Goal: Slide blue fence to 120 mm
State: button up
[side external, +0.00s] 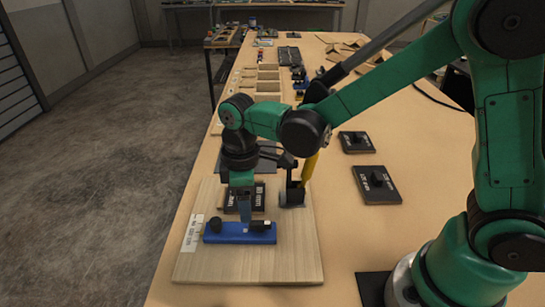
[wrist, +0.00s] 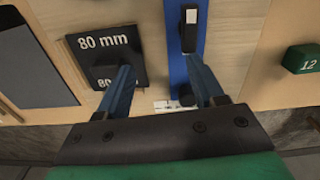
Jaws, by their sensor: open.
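The blue fence (side external: 240,238) lies across the near part of a pale wooden board (side external: 250,271), with a black knob near each end. In the wrist view the fence (wrist: 178,75) runs up and down right of centre. A black block marked 80 mm (wrist: 88,55) lies left of it. A white printed scale strip (side external: 193,233) is at the board's left edge. My gripper (side external: 242,213) is above the fence, pointing down. In the wrist view its fingers (wrist: 160,65) are spread, with nothing held between them. The right finger overlaps the fence; whether it touches is unclear.
A clamp with a yellow handle (side external: 309,168) stands at the board's right side. Black labelled plates (side external: 377,186) lie on the table to the right. A green block marked 12 (wrist: 302,59) shows in the wrist view. Wooden trays (side external: 268,86) stand farther back.

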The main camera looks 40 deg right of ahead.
jog(key=shift+s+d+f+m, duration=0.2)
jog(key=shift+m, duration=0.3)
jog(key=c, duration=0.4)
jog(key=shift+w+d+r+y, duration=0.15)
jog(key=shift+r+y, duration=0.1)
jog(key=shift+y, duration=0.15)
jog(key=c, duration=0.3)
jog(key=w+d+r+y, duration=0.1)
jog(key=r+y, duration=0.2)
jog(key=y, duration=0.1)
jog(key=w+d+r+y, duration=0.1)
jog(key=r, duration=0.1)
jog(key=shift+w+d+r+m+y, duration=0.3)
jog(key=shift+d+y, duration=0.05)
jog(key=shift+y, duration=0.05)
grip_shut()
jog(key=shift+y, duration=0.3)
jog(key=x, duration=0.9)
jog(key=shift+w+a, duration=0.25)
jog(key=shift+w, duration=0.05)
